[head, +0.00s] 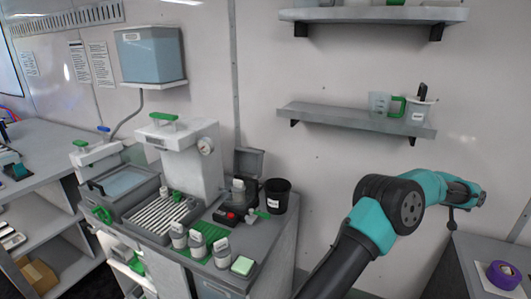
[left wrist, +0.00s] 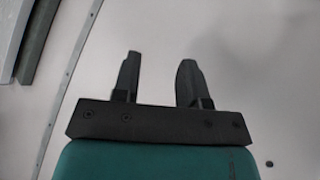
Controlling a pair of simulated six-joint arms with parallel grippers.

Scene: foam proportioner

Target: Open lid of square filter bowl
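A square basin with a pale blue, clear-looking top (head: 124,182) and a dark bar at its left edge sits at the left of the grey machine in the head view. It looks like the square filter bowl, and its top looks closed, though I cannot tell surely at this size. My left gripper (left wrist: 157,78) shows in the left wrist view, its two dark fingers apart and nothing between them. It faces a pale wall, and the bowl is not in that view. A teal and black arm of mine crosses the lower right of the head view; no gripper shows there.
A blue tank (head: 150,58) hangs above. A purple roll (head: 503,274) lies on the right bench.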

